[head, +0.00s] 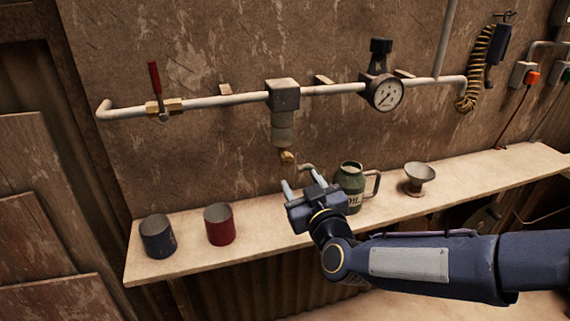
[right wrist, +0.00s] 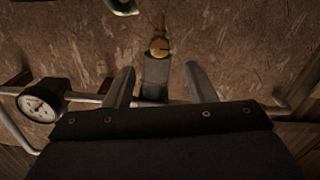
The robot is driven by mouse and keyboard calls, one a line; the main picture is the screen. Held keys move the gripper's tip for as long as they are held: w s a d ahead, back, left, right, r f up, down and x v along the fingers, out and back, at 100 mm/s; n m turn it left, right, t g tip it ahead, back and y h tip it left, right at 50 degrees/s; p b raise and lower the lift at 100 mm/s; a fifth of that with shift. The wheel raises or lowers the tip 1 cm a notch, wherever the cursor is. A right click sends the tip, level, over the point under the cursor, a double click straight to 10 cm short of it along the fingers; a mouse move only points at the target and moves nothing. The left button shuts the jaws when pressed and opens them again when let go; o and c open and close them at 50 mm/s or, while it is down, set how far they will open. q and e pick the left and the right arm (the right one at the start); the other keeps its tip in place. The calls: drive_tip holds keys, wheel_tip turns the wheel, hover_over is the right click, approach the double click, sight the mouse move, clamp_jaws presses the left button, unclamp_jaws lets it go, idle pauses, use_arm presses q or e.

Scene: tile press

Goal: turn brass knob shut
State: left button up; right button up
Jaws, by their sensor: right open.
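The brass knob (head: 287,157) sits at the bottom of the grey filter unit (head: 283,115) that hangs from the wall pipe. In the right wrist view the knob (right wrist: 159,46) shows beyond the fingers, roughly centred between them. My right gripper (head: 300,184) is open and empty, below the knob and a little to its right in the head view. Its fingers (right wrist: 158,85) point up toward the knob and appear apart from it. My left gripper is not in view.
A pressure gauge (head: 384,93) and a red-handled valve (head: 155,80) sit on the pipe (head: 220,100). On the shelf (head: 275,232) stand a blue cup (head: 157,238), a red cup (head: 219,225), a green oil can (head: 349,180) close to my right gripper, and a funnel (head: 418,178).

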sight(288, 161)
drive_tip(key=p+x, duration=0.1)
drive_tip(key=x, duration=0.7)
drive_tip(key=shift+r, duration=0.1)
drive_tip(key=c, duration=1)
